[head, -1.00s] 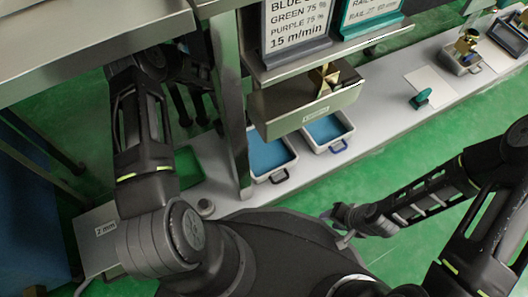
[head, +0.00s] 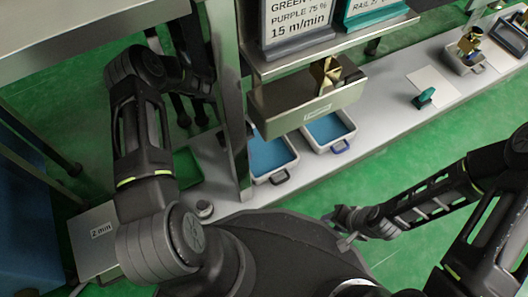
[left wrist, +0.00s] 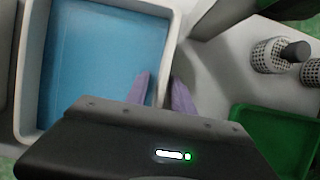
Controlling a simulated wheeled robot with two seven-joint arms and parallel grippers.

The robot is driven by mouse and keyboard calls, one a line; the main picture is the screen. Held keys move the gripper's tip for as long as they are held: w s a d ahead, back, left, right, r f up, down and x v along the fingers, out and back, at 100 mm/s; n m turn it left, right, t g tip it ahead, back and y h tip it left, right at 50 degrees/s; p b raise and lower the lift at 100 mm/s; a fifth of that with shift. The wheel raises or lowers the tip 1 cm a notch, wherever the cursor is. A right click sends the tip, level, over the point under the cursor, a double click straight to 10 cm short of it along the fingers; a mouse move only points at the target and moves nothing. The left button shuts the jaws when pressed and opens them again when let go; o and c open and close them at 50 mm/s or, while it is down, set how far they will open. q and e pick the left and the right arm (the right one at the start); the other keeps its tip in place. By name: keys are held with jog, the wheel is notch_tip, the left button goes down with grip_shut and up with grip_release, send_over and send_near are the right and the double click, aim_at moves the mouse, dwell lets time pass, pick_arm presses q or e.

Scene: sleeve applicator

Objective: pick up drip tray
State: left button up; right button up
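Two white trays with blue insides stand on the grey bench under the metal box; nothing seen is labelled drip tray. The left tray (head: 289,168) has a dark handle, the right tray (head: 345,144) a blue one. A shallow green tray (head: 188,167) lies further left. In the left wrist view a white-rimmed blue tray (left wrist: 100,60) fills the left side. My left gripper (left wrist: 160,85) has its two purple fingers on either side of that tray's wall, seemingly with a small gap. It is hidden in the head view. My right gripper (head: 340,229) is open and empty, over the green floor.
A metal post (head: 234,110) stands close to my left arm. The metal box (head: 305,108) hangs low over the trays. Perforated cylinders (left wrist: 268,55) and the green tray (left wrist: 280,135) lie beside the left gripper. A green-handled tool (head: 424,98) is further right on the bench.

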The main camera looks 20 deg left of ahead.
pick_arm(q)
grip_shut()
dwell(1.4)
